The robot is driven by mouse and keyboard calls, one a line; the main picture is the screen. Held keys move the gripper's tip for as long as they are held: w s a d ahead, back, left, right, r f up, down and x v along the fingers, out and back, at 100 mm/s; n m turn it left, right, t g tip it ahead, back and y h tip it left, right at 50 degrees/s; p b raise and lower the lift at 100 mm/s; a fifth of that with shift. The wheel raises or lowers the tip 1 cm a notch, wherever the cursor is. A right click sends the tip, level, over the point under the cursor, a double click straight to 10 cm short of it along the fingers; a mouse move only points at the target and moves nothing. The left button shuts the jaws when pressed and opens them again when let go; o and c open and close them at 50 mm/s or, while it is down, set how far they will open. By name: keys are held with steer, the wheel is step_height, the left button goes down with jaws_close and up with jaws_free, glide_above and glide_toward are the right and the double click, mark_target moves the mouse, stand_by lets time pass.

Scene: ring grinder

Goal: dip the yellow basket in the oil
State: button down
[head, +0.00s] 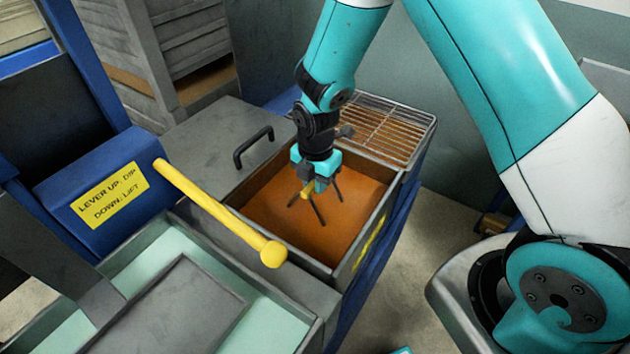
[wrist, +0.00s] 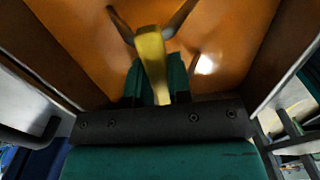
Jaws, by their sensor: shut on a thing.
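My gripper (head: 316,184) is over the open tank of orange-brown oil (head: 268,205), shut on the yellow handle (head: 306,190) of the basket. In the wrist view the yellow handle (wrist: 152,62) stands between the two green fingers (wrist: 153,80). Dark struts (head: 318,211) spread outward and down from the handle and end at the oil surface. The basket's body is not visible; only the handle and struts show above the oil. The struts also show in the wrist view (wrist: 180,18).
A wire rack (head: 385,130) adjoins the tank's far right side. A lid with a black handle (head: 253,146) is at the left. A yellow lever (head: 215,208) on a blue box (head: 95,185) reaches close to the tank's front left edge. A pale green trough (head: 140,255) lies in front.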

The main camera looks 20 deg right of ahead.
steer(key=shift+r, duration=0.1)
step_height(320, 180, up, 17)
steer(key=p, duration=1.3)
stand_by(1.1)
stand_by(1.9)
